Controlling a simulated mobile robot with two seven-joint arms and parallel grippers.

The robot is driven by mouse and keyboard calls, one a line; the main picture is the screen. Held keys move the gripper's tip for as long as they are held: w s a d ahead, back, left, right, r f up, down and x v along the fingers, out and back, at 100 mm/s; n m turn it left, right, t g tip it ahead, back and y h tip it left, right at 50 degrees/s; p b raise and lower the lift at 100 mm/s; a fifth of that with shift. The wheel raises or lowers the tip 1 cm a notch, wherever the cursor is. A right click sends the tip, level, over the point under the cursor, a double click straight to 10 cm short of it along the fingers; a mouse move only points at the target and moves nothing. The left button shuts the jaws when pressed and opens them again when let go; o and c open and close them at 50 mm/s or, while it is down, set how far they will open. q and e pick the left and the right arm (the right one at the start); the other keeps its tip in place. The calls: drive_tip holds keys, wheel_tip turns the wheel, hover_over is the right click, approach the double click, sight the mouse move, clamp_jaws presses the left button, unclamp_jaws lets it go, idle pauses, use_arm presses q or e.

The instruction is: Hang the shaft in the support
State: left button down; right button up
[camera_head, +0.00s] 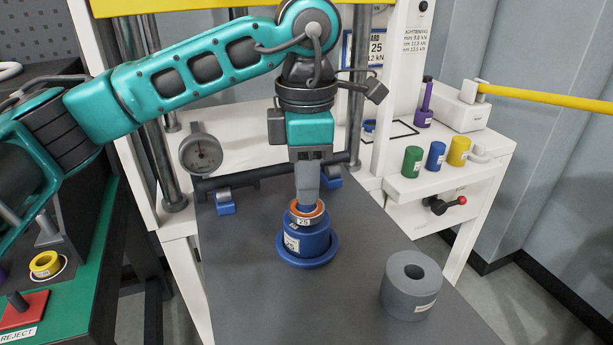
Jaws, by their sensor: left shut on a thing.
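My left gripper (307,192) points straight down over the grey bench and is shut on the narrow top of a blue shaft-like piece (305,241). An orange-edged ring marked 25 (306,213) sits around the piece below the fingertips. The piece is upright with a wide blue flange at the bottom, which appears to be at the bench surface; I cannot tell whether it touches. The fingers hide the top of the stem. I cannot tell for sure which thing is the support. My right gripper is not in view.
A grey hollow cylinder (411,285) stands on the bench at right. A dark bar (270,176) with blue blocks lies behind the gripper.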

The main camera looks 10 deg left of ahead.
use_arm(q)
drive_tip(key=shift+f+b, duration=0.25)
drive_tip(key=shift+b, duration=0.1)
idle(0.5)
drive_tip(key=c, duration=1.4)
unclamp_jaws()
drive_tip(key=shift+o, duration=0.4)
drive_tip(key=o, duration=0.5)
wheel_tip(320, 180, up, 11)
drive_tip(key=p, duration=0.7)
drive_tip(key=shift+f, duration=0.2)
